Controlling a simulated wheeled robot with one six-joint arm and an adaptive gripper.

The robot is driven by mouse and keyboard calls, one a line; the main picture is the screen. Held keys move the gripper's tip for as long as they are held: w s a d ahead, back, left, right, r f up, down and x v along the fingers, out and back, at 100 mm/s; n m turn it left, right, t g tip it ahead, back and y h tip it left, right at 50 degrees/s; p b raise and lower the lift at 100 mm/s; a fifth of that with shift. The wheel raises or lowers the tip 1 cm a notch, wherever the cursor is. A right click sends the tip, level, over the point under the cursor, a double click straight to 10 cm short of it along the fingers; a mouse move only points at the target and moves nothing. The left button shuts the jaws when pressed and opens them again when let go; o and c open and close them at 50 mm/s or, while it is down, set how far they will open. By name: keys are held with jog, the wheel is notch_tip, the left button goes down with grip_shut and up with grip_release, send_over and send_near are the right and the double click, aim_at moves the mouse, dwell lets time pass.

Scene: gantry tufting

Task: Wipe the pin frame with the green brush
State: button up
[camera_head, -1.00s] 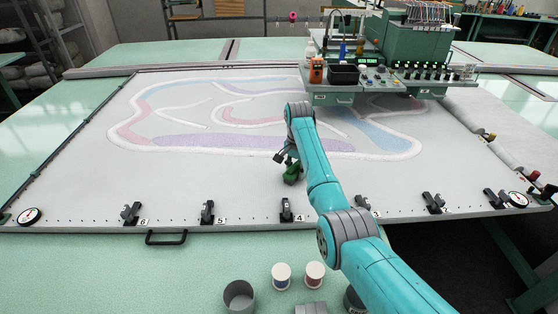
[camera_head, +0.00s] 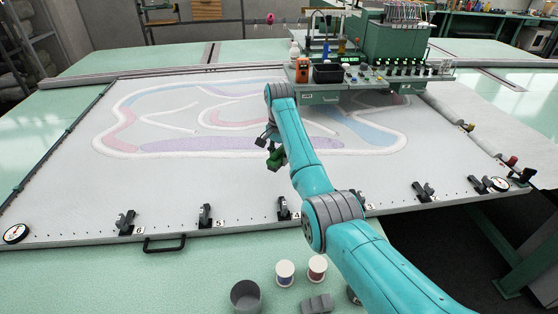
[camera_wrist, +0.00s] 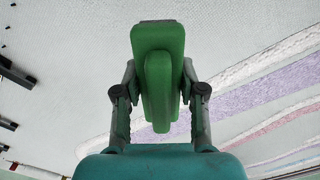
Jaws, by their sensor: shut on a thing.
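My gripper (camera_head: 268,141) is shut on the green brush (camera_head: 276,159), over the near middle of the white cloth on the pin frame. In the wrist view the green brush (camera_wrist: 158,75) sits between the two fingers of my gripper (camera_wrist: 158,95). Whether the brush touches the cloth cannot be told. The pin frame (camera_head: 75,239) is a wide flat frame with small pins along its near edge and black numbered clamps (camera_head: 205,215). Its cloth (camera_head: 70,190) carries a tufted pattern (camera_head: 240,144) in pink, purple, blue and white. My arm hides part of the frame.
A green tufting machine (camera_head: 405,50) with a control shelf stands over the far right of the frame. A grey cup (camera_head: 246,297) and two thread spools (camera_head: 285,272) stand on the near table. A black handle (camera_head: 164,244) juts from the near edge.

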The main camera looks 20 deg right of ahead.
jog(key=shift+r, duration=1)
